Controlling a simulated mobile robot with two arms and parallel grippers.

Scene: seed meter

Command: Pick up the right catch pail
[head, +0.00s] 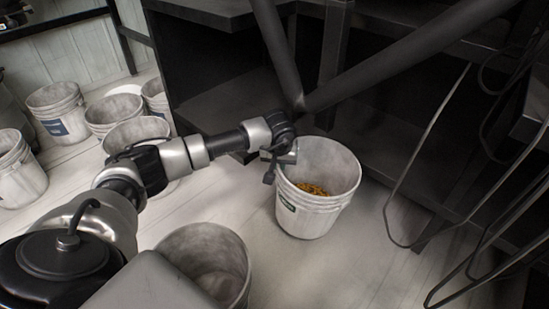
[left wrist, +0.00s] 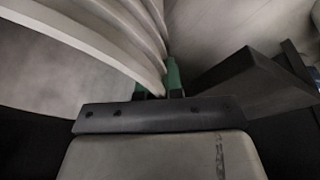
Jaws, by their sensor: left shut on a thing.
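The catch pail (head: 318,205), off-white and ribbed with a green label, stands upright on the floor beside the dark machine and has yellow-orange grain in its bottom. My left gripper (head: 283,157) is at the pail's left rim and shut on it. In the left wrist view the pail's ribbed wall (left wrist: 100,45) fills the upper left, and the green-padded fingertips (left wrist: 165,85) are at its edge. The exact contact is partly hidden by the gripper. My right gripper is not in view.
Another pail (head: 207,252) stands close to me at the bottom. Several pails, including one with a blue label (head: 62,115), stand at the left. Dark machine beams (head: 390,60) hang above, and loose black cables (head: 425,150) hang at the right.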

